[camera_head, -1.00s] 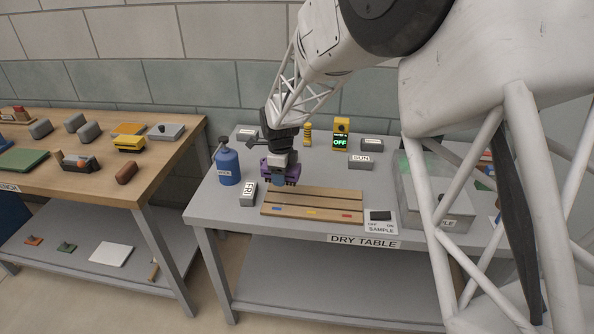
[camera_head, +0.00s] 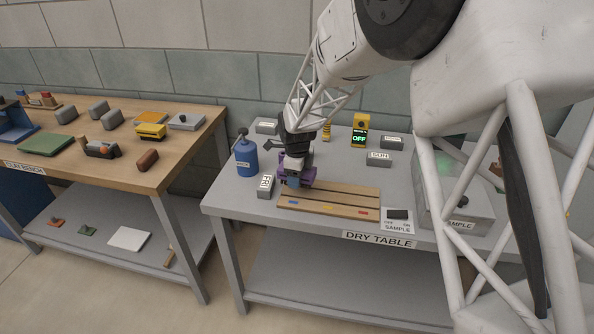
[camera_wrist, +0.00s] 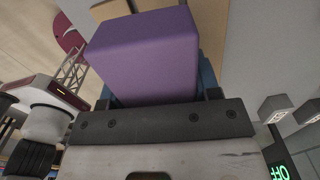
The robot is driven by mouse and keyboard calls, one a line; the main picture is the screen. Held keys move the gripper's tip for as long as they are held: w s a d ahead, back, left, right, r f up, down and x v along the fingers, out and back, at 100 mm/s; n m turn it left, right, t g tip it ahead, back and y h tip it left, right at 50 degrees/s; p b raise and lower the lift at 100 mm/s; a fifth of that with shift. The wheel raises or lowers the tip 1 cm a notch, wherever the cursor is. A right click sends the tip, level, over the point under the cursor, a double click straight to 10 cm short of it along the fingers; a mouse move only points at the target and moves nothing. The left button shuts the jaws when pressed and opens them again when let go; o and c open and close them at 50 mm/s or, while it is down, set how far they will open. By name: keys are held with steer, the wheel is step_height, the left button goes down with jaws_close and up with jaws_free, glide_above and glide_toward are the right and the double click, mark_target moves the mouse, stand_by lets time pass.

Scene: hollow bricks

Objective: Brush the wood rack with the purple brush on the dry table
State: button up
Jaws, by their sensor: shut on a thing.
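The wood rack (camera_head: 330,205), a slatted board with blue, yellow and red marks along its front, lies flat on the grey dry table (camera_head: 270,215). My gripper (camera_head: 294,172) is shut on the purple brush (camera_head: 308,173) at the rack's back left end. The brush also shows in the wrist view (camera_wrist: 147,55) as a large purple block between blue fingers. Its underside is hidden, so I cannot tell whether it touches the rack. Part of the rack shows beyond the block in the wrist view (camera_wrist: 216,35).
A blue bottle (camera_head: 246,158) and a FRI block (camera_head: 265,187) stand close left of the rack. A SUN block (camera_head: 378,158) and a yellow device reading OFF (camera_head: 360,128) stand behind. A sample card (camera_head: 397,226) lies right. The clay bench (camera_head: 190,130) is at left.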

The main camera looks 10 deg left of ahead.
mark_target(297, 193)
step_height(297, 193, down, 4)
steer(key=shift+f, duration=0.15)
steer(key=shift+s, duration=0.25)
steer(key=shift+s+f, duration=0.25)
steer(key=shift+s, duration=0.55)
steer(key=shift+s+r, duration=0.1)
steer(key=shift+s, duration=0.55)
steer(key=shift+s+f, duration=0.2)
steer(key=shift+s, duration=0.15)
steer(key=shift+w+r, duration=0.2)
steer(key=shift+w, duration=1.95)
steer(key=shift+s+r, duration=0.1)
steer(key=shift+r, duration=3.85)
steer(key=shift+d, duration=0.1)
